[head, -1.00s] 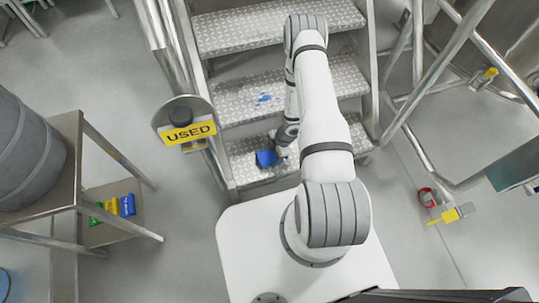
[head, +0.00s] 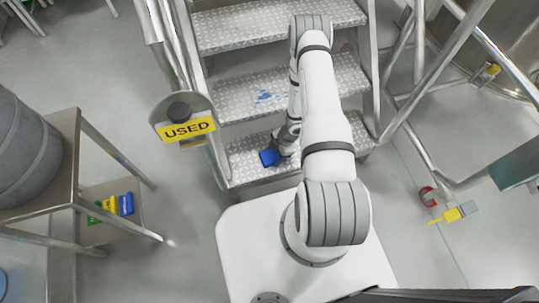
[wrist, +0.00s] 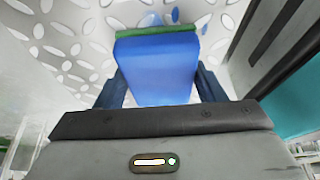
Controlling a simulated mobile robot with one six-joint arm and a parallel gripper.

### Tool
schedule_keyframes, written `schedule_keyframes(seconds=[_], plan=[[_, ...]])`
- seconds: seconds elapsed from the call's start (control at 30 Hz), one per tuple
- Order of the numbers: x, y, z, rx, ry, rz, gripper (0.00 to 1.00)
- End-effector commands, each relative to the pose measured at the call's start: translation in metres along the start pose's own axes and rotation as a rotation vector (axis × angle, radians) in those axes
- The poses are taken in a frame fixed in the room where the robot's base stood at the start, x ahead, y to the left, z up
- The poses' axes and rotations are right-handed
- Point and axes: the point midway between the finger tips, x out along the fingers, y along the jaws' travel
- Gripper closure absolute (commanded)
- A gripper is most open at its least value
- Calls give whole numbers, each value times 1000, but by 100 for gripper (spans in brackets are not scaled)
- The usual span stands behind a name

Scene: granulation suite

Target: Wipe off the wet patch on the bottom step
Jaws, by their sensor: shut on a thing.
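My gripper (wrist: 160,95) is shut on a blue block with a green edge layer (wrist: 155,68), which looks like a scrubbing sponge. In the head view the sponge (head: 270,157) is at the bottom step (head: 243,150), a diamond-plate metal tread; whether it touches the tread is unclear. The head view shows no distinct wet patch on the bare part of that step. Bluish spots (wrist: 150,20) show on the perforated-looking metal just beyond the sponge in the wrist view; I cannot tell which step they lie on. My arm hides the step's right part.
A blue splash (head: 264,96) lies on the middle step (head: 235,103). Metal rails flank the stairs, with a yellow USED sign (head: 187,131) at left. A steel stand (head: 62,135) holds a grey drum (head: 25,150) and, lower down, coloured blocks (head: 112,205). A yellow-handled tool (head: 450,215) lies on the floor.

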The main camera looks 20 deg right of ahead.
Motion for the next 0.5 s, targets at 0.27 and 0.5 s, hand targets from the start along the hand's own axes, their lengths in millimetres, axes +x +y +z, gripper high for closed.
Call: schedule_keyframes(seconds=[0.27,0.5], plan=[[-10,-1,22,3,0,2,55],[-13,-2,29,3,0,2,55]])
